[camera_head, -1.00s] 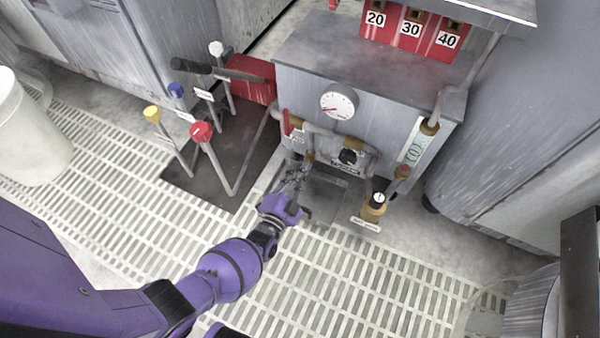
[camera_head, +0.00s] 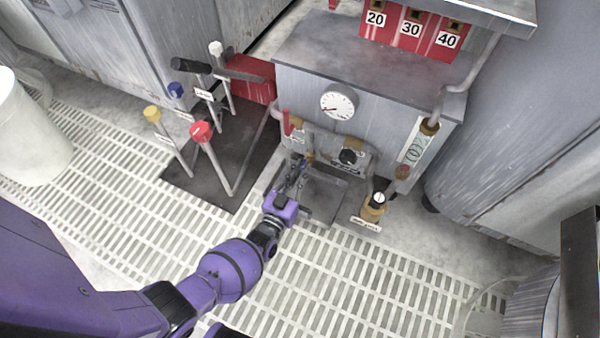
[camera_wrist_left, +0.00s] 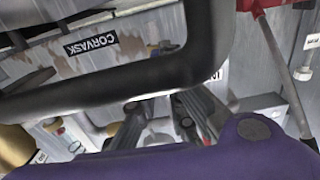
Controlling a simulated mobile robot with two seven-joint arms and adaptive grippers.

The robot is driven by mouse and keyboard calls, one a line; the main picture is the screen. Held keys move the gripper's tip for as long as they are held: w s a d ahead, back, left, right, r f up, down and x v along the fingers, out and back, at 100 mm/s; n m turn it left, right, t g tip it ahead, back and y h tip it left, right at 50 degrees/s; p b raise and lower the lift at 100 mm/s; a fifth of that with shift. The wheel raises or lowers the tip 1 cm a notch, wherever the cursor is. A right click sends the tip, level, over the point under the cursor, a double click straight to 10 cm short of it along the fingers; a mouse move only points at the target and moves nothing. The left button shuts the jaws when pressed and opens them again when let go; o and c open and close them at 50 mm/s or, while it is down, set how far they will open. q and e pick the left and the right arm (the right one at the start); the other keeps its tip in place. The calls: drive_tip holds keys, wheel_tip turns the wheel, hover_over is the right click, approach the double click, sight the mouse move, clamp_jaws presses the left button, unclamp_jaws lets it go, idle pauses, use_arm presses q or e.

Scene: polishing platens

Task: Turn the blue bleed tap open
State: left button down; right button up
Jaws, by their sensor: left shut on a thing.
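My left gripper (camera_head: 299,172) reaches the low front pipework of the grey cabinet (camera_head: 290,92). Its fingers are shut on a small part there, which I take to be the blue bleed tap. The fingers and wrist hide most of that tap, so its handle angle cannot be read. In the left wrist view the dark gripper fingers (camera_wrist_left: 165,122) reach in among pale fittings behind a thick black bar (camera_wrist_left: 110,82). My right gripper is not in view.
A round gauge (camera_head: 338,104) sits above the pipework. A brass valve (camera_head: 374,206) stands to the right. Levers with red (camera_head: 201,132), yellow (camera_head: 152,114) and blue (camera_head: 176,90) knobs stand left. Grated floor is open in front.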

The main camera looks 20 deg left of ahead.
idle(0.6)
use_arm(q)
drive_tip(key=c, duration=1.8)
unclamp_jaws()
drive_tip(key=shift+c, duration=0.2)
drive_tip(key=shift+s, duration=0.1)
drive_tip(key=s, duration=1.2)
drive_tip(key=shift+a, duration=0.2)
